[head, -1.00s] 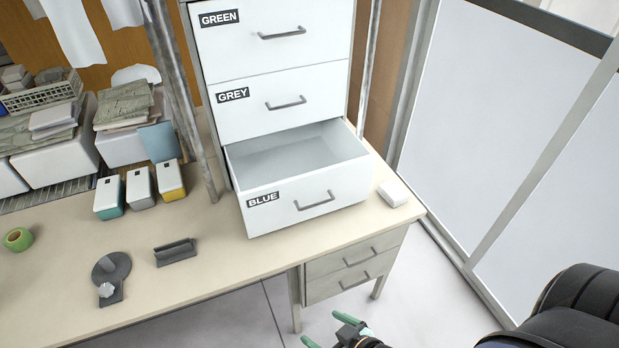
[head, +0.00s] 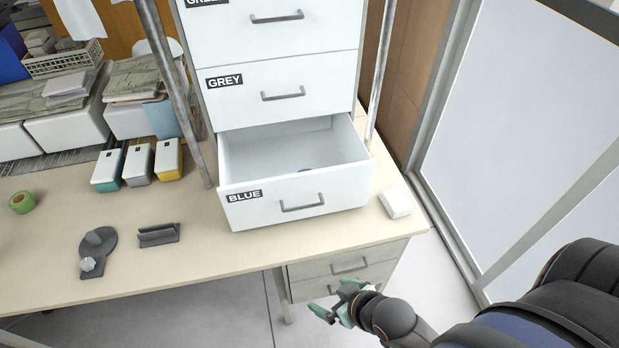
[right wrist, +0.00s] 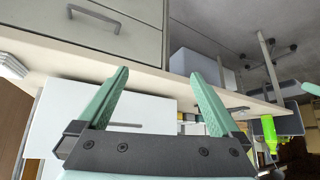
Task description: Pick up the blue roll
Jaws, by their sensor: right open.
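The drawer labelled BLUE (head: 260,208) stands open in the white cabinet. A small blue patch (head: 307,169) shows inside it, mostly hidden behind the drawer front; it may be the blue roll, but I cannot tell its shape. My right gripper (head: 336,299) is open and empty, low in front of the desk and below the drawer. The right wrist view shows its two green fingers (right wrist: 157,82) spread apart with nothing between them. My left gripper is not in view in the head view.
The desk top (head: 220,235) lies between my right gripper and the drawer. A small white box (head: 395,202) sits right of the drawer.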

